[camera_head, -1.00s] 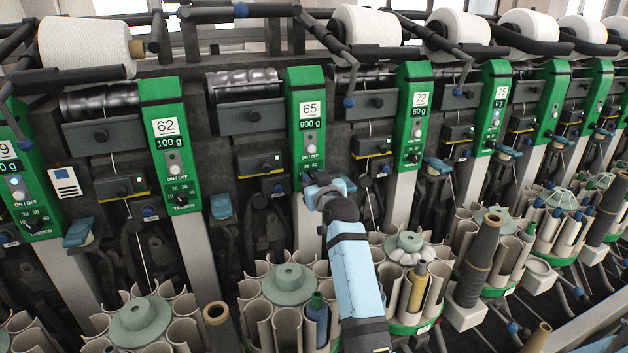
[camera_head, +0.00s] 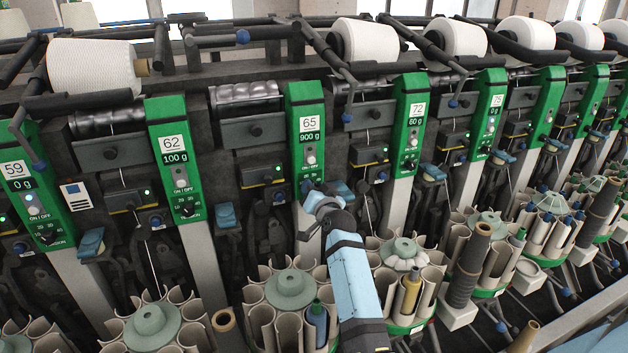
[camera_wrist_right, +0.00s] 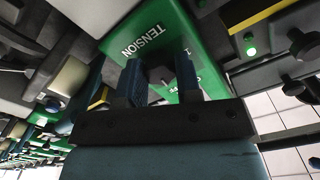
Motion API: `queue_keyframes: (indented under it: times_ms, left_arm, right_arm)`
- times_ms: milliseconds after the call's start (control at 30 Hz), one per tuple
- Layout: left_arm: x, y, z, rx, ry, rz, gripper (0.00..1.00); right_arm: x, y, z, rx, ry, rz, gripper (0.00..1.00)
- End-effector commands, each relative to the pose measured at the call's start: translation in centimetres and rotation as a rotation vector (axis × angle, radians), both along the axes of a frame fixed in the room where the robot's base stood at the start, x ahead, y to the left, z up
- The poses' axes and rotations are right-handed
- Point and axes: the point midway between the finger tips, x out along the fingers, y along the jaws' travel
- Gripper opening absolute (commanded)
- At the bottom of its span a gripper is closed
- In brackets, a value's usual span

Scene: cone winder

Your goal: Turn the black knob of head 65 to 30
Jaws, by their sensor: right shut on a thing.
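Head 65 is the green panel (camera_head: 306,105) in the middle of the head view, with a "65" label and a "900 g" display. My right gripper (camera_head: 310,187) is at the panel's lower end, where the black tension knob is. The right wrist view shows the two ribbed fingers (camera_wrist_right: 158,82) on either side of the dark knob (camera_wrist_right: 160,75), below the word TENSION. The gripper is shut on the knob. The fingers and wrist hide most of the knob and its dial, so its setting cannot be read. My left gripper is not in view.
Neighbouring heads 62 (camera_head: 173,150) and 72 (camera_head: 412,115) stand on either side with their own knobs. White yarn cones (camera_head: 368,40) sit above.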

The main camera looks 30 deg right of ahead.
Motion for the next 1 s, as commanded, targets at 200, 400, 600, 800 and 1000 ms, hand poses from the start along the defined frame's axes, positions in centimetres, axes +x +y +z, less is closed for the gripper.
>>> queue_keyframes:
  times_ms: [200,400,600,800,1000]
  left_arm:
    - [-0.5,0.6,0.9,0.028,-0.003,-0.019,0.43]
    - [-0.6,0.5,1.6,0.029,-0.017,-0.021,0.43]
    - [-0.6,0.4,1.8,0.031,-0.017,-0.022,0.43]
    - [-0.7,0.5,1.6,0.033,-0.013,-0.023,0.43]
    - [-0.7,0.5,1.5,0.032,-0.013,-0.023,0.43]
  right_arm:
    - [0.1,0.0,0.5,0.147,-0.038,-0.001,0.08]
    - [0.1,0.0,0.4,0.237,-0.062,0.000,0.08]
    - [0.1,0.0,0.4,0.282,-0.073,0.000,0.08]
    - [0.1,0.0,0.3,0.293,-0.076,0.000,0.08]
    - [0.1,0.0,0.3,0.293,-0.077,0.000,0.08]
